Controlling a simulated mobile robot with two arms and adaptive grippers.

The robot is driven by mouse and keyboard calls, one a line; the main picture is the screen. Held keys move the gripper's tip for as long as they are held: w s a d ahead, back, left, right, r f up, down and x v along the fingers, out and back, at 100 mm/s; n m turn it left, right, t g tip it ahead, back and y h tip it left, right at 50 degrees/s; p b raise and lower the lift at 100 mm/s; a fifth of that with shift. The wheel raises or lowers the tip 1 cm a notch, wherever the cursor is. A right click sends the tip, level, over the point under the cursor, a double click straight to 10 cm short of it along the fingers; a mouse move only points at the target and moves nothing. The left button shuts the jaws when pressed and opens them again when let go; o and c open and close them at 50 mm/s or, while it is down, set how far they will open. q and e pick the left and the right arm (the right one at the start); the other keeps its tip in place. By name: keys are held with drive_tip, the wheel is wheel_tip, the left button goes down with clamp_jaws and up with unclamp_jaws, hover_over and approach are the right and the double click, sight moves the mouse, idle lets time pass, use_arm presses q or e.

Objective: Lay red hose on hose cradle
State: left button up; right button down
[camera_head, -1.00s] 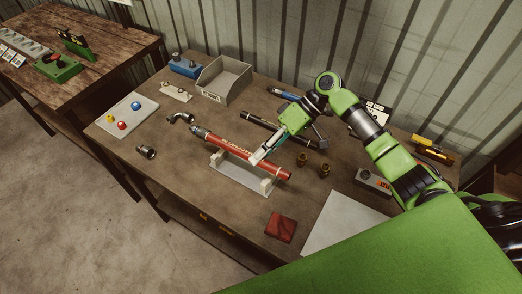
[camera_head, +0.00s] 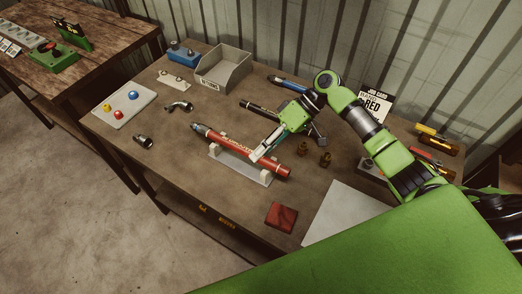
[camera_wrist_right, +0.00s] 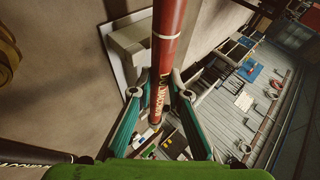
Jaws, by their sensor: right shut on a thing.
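The red hose (camera_head: 235,147) runs lengthwise above the hose cradle (camera_head: 238,168), a pale base with upright supports at its ends. The hose overlaps the supports in the head view; I cannot tell whether it rests in them. My right gripper (camera_head: 258,157) is shut on the hose toward its right end. In the right wrist view the hose (camera_wrist_right: 166,40) passes between the fingers (camera_wrist_right: 160,95), with a pale cradle block (camera_wrist_right: 132,45) beside it. My left gripper is not in view.
A black hose (camera_head: 260,107) and a blue hose (camera_head: 290,82) lie behind. Brass fittings (camera_head: 325,160) stand right of the cradle. A grey bin (camera_head: 224,70) stands at the back, a red square (camera_head: 281,217) in front. A white tray (camera_head: 125,110) sits left.

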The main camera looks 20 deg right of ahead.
drive_tip(key=shift+f+b, duration=0.3)
drive_tip(key=shift+f, duration=0.2)
idle(0.3)
drive_tip(key=c, duration=1.8)
unclamp_jaws()
drive_tip(key=shift+c, duration=0.2)
